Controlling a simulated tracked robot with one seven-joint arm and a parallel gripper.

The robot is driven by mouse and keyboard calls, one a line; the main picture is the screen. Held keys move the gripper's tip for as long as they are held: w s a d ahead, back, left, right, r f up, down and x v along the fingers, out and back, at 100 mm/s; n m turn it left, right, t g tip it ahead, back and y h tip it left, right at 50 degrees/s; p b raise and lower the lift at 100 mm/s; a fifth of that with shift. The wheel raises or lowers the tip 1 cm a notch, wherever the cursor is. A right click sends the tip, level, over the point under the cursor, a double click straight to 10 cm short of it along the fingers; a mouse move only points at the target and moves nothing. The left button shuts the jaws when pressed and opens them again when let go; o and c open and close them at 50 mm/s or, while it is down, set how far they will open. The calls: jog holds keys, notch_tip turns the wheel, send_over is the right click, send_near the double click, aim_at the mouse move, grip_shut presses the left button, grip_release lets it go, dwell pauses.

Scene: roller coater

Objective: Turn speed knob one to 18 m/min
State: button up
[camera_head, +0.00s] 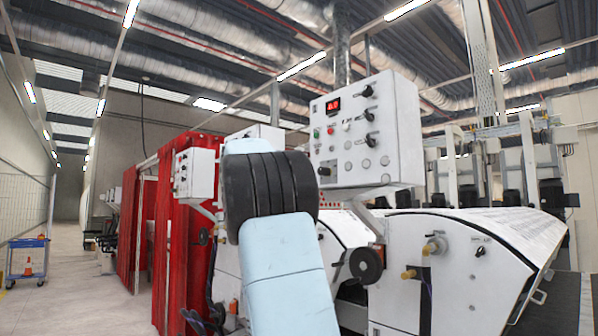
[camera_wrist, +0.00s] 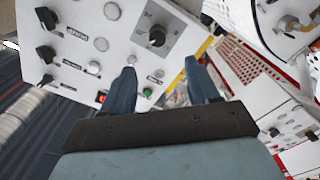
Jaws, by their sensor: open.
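A white control panel (camera_head: 395,110) carries a red-lit display (camera_head: 333,105) whose digits are too small to read surely. Black knobs sit at its right side: an upper knob (camera_head: 367,91), a middle knob (camera_head: 369,115) and a lower knob (camera_head: 370,140). Another black knob (camera_head: 324,171) is at the lower left. The wrist view shows the panel turned, with a knob on a grey plate (camera_wrist: 157,37) and several knobs at left (camera_wrist: 46,53). The labels are unreadable, so I cannot tell which is speed knob one. My gripper (camera_wrist: 162,82) is open and empty before the panel, apart from the knobs.
A green button (camera_wrist: 147,92) and a red button (camera_wrist: 101,98) lie near my left-hand finger in the wrist view. A white machine body (camera_head: 440,255) with a dark round roller end (camera_head: 366,265) stands below the panel. Red curtains (camera_head: 180,235) and a smaller control box (camera_head: 195,173) are at left.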

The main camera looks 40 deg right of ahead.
jog(key=shift+a, duration=0.25)
